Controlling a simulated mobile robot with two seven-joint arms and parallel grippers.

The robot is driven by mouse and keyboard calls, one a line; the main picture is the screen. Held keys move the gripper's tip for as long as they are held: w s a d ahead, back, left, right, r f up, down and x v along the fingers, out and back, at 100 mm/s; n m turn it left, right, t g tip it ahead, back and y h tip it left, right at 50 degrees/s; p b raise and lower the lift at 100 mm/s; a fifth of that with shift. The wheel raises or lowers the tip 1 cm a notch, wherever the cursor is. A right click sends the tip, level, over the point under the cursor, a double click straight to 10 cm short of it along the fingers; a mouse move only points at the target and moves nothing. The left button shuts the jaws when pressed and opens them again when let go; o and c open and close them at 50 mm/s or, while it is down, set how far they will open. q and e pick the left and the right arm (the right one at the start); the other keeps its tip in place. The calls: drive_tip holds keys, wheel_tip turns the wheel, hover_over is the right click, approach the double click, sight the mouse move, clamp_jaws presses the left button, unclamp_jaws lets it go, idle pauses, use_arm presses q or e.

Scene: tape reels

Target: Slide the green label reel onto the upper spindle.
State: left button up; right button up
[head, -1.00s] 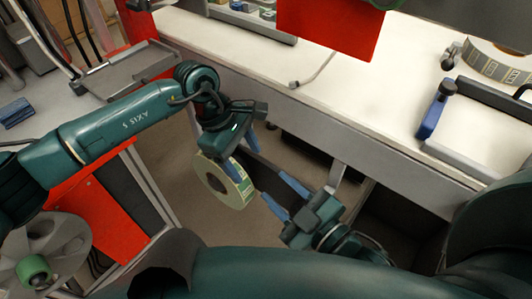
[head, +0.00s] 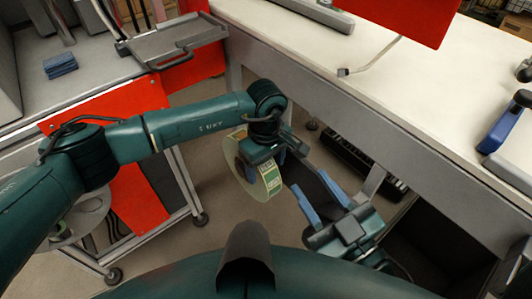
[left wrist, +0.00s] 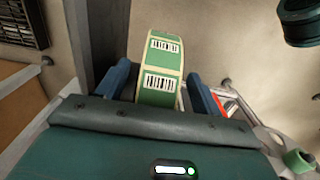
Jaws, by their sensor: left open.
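The green label reel (head: 262,180), a pale roll with green labels and barcodes, hangs clear of the floor at my left gripper (head: 266,164). In the left wrist view the reel (left wrist: 160,75) stands between the two blue fingers, with a visible gap on each side. My right gripper (head: 307,181) is open and empty, just right of the reel. A pale grey disc (head: 88,225) on the red-panelled cart, at lower left, is partly hidden by my left arm. A green hub (left wrist: 298,160) shows at the wrist view's right edge. I cannot tell which spindle is the upper one.
A long white bench (head: 420,80) runs along the right. Open floor lies between them.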

use_arm(q)
drive_tip(key=shift+f, duration=1.1)
drive_tip(key=shift+c, duration=0.5)
clamp_jaws()
